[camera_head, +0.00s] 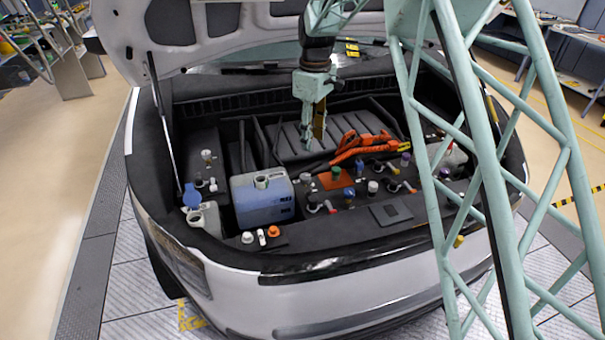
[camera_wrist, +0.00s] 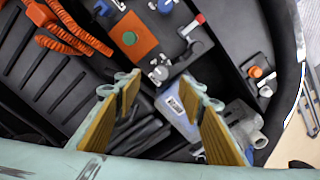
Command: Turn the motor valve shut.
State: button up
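My gripper (camera_head: 318,130) hangs over the middle of the open engine bay, pointing down. In the wrist view its two tan-padded fingers (camera_wrist: 160,92) are apart with nothing between them. Several small valves and caps sit right of the blue tank. Among them, a valve with a red handle (camera_wrist: 193,25) shows at the top of the wrist view. A pale fitting (camera_wrist: 160,72) is beside the orange plate (camera_wrist: 132,40), which bears a green cap (camera_wrist: 129,38). No readable label tells which is the motor valve. My gripper is above these fittings and apart from them.
The blue tank (camera_head: 262,205) stands left of the valves, with an orange cap (camera_head: 273,232) in front. Orange cables (camera_head: 360,147) lie behind the valves. The raised hood (camera_head: 200,30) is above the bay at the back, with a prop rod (camera_head: 160,130) at left.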

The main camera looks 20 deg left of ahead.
aim_at(305, 176)
jog(key=a+f, duration=0.2)
jog(key=shift+a+f+n, duration=0.3)
jog(key=shift+a+n, duration=0.05)
jog(key=shift+n, duration=0.05)
jog(key=shift+f, duration=0.2)
jog(key=shift+f+b, duration=0.6)
jog(key=shift+f, duration=6.15)
jog(key=c, duration=0.9)
